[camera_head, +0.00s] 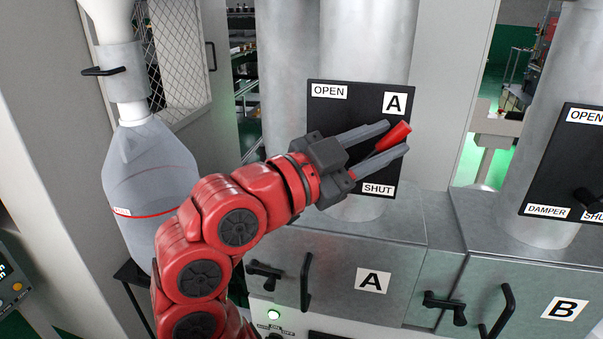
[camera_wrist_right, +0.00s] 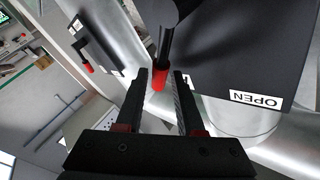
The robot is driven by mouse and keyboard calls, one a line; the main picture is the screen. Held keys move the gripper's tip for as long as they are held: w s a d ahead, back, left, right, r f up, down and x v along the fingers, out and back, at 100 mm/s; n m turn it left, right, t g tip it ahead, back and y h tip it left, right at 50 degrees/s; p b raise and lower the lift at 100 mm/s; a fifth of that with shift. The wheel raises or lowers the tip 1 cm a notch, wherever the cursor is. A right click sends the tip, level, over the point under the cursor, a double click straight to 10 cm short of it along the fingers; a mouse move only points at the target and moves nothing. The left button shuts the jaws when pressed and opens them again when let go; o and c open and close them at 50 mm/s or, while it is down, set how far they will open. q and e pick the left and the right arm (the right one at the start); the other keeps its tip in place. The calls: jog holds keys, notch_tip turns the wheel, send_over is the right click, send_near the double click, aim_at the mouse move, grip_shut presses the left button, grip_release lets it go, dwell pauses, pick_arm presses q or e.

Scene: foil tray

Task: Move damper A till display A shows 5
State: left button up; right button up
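Damper A is a lever with a red grip (camera_head: 396,135) on a black panel (camera_head: 340,99) marked A, with OPEN at top left and SHUT at bottom right. My right gripper (camera_head: 394,139) is in front of this panel, its two grey fingers apart on either side of the red grip. In the right wrist view the red grip (camera_wrist_right: 160,78) with its black shaft lies between the open fingers (camera_wrist_right: 161,80), with gaps visible beside it. The lever's pivot is hidden behind my gripper in the head view. No reading of display A can be seen. My left gripper is out of view.
Panel B (camera_head: 561,152) with its own black lever stands at the right. Below are metal boxes labelled A (camera_head: 345,262) and B (camera_head: 535,275) with protruding black handles. A grey bag (camera_head: 150,180) hangs at the left.

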jog(key=b+v, duration=0.2)
jog(key=v, duration=1.5)
jog(key=shift+b, duration=0.3)
jog(key=shift+w+f, duration=0.1)
